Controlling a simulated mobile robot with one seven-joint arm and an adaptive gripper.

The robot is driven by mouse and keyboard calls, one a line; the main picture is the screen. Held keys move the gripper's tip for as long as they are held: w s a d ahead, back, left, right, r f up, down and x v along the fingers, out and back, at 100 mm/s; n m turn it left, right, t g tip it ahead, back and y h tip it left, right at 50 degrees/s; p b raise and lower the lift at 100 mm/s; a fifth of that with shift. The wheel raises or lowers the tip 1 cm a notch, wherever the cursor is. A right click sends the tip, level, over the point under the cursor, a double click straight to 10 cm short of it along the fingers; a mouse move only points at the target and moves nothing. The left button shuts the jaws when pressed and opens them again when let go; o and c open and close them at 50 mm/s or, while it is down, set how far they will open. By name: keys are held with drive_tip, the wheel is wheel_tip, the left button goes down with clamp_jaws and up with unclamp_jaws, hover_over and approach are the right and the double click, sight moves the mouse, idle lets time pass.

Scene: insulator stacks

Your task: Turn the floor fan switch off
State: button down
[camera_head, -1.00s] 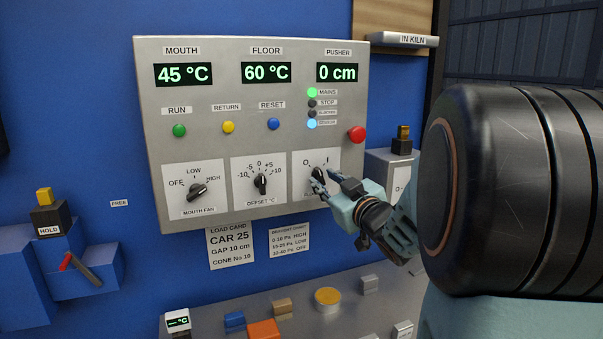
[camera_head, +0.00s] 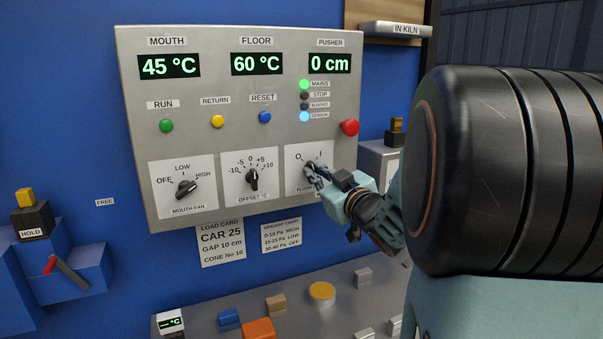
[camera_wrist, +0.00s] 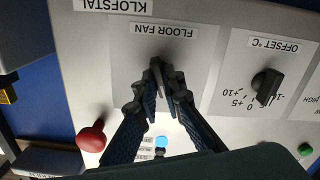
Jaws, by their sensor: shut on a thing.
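The floor fan switch (camera_head: 309,165) is a dark rotary knob on a white plate, marked O and I, at the lower right of the grey control panel. My gripper (camera_head: 318,176) reaches it from the right and is shut on it. The fingers hide most of the knob, and I cannot tell its exact pointer direction. In the wrist view, the FLOOR FAN label (camera_wrist: 164,30) shows upside down, and my gripper (camera_wrist: 157,72) has its fingertips together over the plate.
The offset knob (camera_head: 253,178) and mouth fan knob (camera_head: 186,189) sit left of the switch. A red button (camera_head: 349,127) is above right of it. Below the panel, a grey shelf (camera_head: 207,325) holds several small blocks.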

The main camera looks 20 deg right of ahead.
drive_tip(key=shift+b, duration=0.3)
drive_tip(key=n+b, duration=0.2)
drive_tip(key=b, duration=0.1)
drive_tip(key=n+b, duration=0.1)
drive_tip(key=n, duration=0.1)
drive_tip(key=shift+r, duration=0.25)
drive_tip(key=c, duration=2)
unclamp_jaws()
drive_tip(key=shift+w, duration=0.1)
drive_tip(key=shift+c, duration=0.2)
drive_tip(key=shift+w+f, duration=0.1)
drive_tip(key=shift+f, duration=0.05)
